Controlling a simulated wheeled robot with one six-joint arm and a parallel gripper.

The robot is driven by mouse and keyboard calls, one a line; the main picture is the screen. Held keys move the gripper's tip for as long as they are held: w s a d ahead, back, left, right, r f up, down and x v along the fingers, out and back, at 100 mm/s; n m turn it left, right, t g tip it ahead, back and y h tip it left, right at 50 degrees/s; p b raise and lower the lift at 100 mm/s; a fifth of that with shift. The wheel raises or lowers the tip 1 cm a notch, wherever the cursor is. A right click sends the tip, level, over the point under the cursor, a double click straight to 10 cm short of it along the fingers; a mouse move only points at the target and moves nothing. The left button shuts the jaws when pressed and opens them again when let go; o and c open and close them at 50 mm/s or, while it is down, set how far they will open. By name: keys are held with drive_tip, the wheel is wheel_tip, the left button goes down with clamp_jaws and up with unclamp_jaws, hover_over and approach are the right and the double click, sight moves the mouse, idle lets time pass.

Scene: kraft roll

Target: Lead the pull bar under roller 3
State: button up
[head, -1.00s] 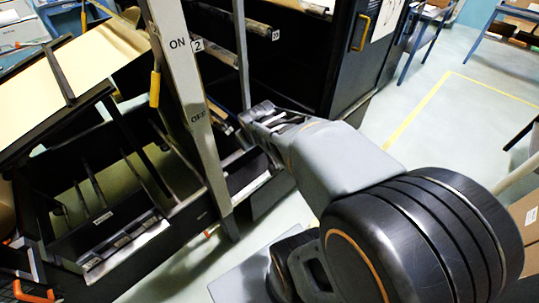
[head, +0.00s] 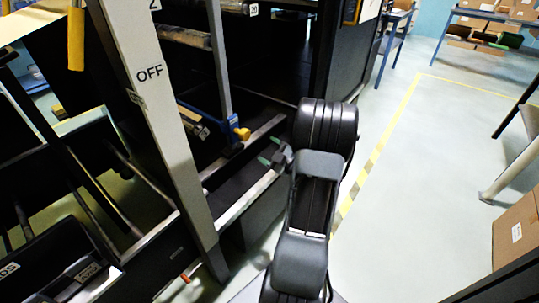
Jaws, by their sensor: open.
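My gripper (head: 268,154) is at the end of my arm, low at the right side of the dark machine frame. Its small greenish fingertips are apart and nothing shows between them. A blue bar with a yellow end (head: 238,130), which may be the pull bar, lies inside the frame just left of and above the gripper, apart from it as far as I can tell. I cannot read a number 3 on any roller.
A pale post (head: 152,110) marked OFF stands in front of the machine. A thinner grey upright (head: 219,60) is behind it. The floor (head: 420,170) to the right is clear, with a striped line.

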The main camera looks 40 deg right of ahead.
sight(247, 136)
drive_tip(key=w, duration=0.8)
drive_tip(key=w+a, duration=0.1)
drive_tip(key=w, duration=0.4)
drive_tip(key=c, duration=1.2)
drive_tip(key=shift+r+p, duration=0.15)
drive_tip(key=shift+p, duration=0.15)
